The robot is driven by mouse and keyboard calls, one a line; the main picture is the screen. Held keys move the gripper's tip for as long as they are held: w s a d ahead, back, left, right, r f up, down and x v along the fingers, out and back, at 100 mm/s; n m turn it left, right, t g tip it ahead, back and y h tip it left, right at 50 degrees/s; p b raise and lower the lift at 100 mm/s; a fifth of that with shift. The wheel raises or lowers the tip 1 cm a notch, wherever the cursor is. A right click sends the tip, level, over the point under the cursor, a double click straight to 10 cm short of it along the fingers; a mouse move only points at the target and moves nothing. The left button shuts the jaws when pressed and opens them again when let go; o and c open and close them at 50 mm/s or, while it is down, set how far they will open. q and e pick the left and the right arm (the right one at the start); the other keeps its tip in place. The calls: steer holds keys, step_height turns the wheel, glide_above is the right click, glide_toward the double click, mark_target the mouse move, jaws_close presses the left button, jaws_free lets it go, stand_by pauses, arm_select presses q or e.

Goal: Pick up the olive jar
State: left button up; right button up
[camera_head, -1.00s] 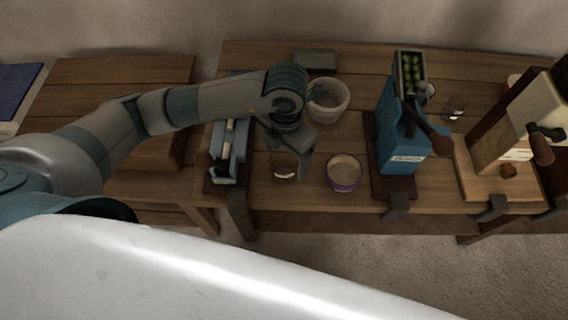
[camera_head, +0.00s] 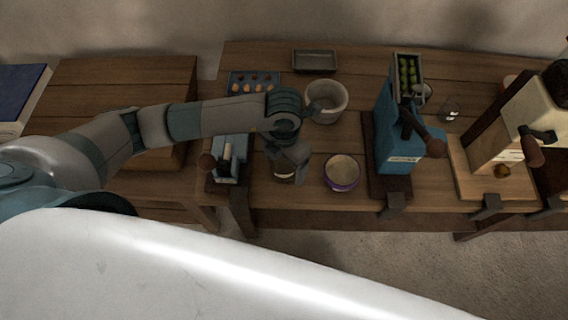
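A small jar-like glass vessel (camera_head: 284,175) with a pale band stands near the front edge of the table. It may be the olive jar, but its contents cannot be made out. My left gripper (camera_head: 288,163) points down right at this vessel and covers its upper part. I cannot tell whether the fingers are open around it or touching it. My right gripper is not in view. Green olive-like pieces (camera_head: 408,74) lie in the hopper of a blue machine (camera_head: 396,150) to the right.
A purple-rimmed bowl (camera_head: 341,186) is close to the gripper's right. A white tub (camera_head: 326,114) stands behind. A blue device (camera_head: 230,172) stands to the left, an egg tray (camera_head: 238,78) and a grey tin (camera_head: 315,70) at the back. A cream machine (camera_head: 500,150) is far right.

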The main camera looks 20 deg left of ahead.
arm_select(q)
steer(key=shift+c, duration=0.6)
steer(key=c, duration=1.1)
steer(key=shift+r, duration=0.2)
steer(key=shift+c, duration=0.2)
steer(key=shift+r+b, duration=0.5)
steer(key=shift+r, duration=0.15)
steer(key=shift+d+r+b, duration=0.2)
steer(key=shift+r+b, duration=0.4)
steer(key=shift+r, duration=0.6)
steer(key=s+d+r+b, duration=0.2)
steer(key=d+r, duration=0.5)
steer(key=d, duration=0.4)
steer(key=shift+s, duration=0.3)
